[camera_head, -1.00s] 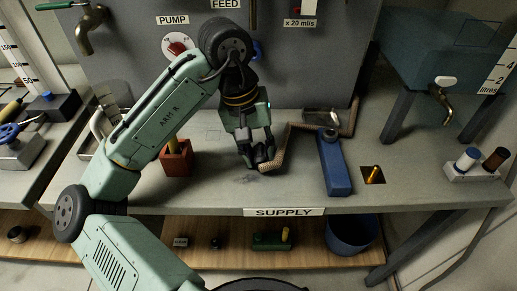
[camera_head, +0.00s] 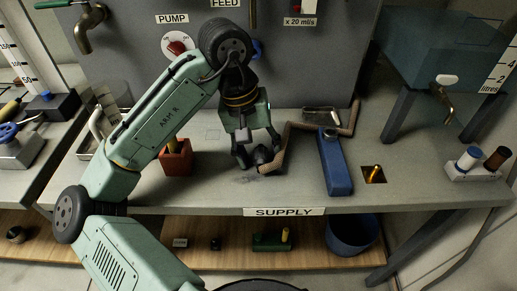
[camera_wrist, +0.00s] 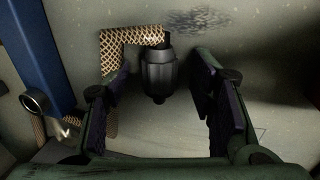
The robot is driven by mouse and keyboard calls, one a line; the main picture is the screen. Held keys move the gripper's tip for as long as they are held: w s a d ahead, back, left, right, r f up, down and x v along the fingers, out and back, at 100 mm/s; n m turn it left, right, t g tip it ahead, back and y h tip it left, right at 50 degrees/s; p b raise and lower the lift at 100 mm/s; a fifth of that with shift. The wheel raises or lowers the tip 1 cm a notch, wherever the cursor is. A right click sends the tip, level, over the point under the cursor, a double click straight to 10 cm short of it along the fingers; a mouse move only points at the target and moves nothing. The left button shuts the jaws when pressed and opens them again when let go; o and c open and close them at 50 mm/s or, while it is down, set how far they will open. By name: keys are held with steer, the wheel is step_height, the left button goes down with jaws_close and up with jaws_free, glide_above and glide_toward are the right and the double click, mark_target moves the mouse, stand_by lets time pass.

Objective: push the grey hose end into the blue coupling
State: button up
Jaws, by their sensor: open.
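The tan braided hose (camera_head: 283,150) lies bent on the bench and ends in a dark grey hose end (camera_head: 262,155). In the wrist view the grey hose end (camera_wrist: 158,75) lies between the two fingers, with a gap on each side, and the braided hose (camera_wrist: 118,42) leads off it. My gripper (camera_head: 257,153) is open around the hose end, low over the bench; it also shows in the wrist view (camera_wrist: 163,84). A blue round piece (camera_head: 257,49), perhaps the coupling, shows on the grey panel under FEED, partly hidden by my arm.
A blue block (camera_head: 335,165) stands right of the hose, near a shallow tray (camera_head: 320,117). A red-brown block (camera_head: 176,160) stands left of my gripper. A square recess (camera_head: 369,179) with a brass piece is farther right. The bench front by the SUPPLY label is clear.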

steer(key=v, duration=1.2)
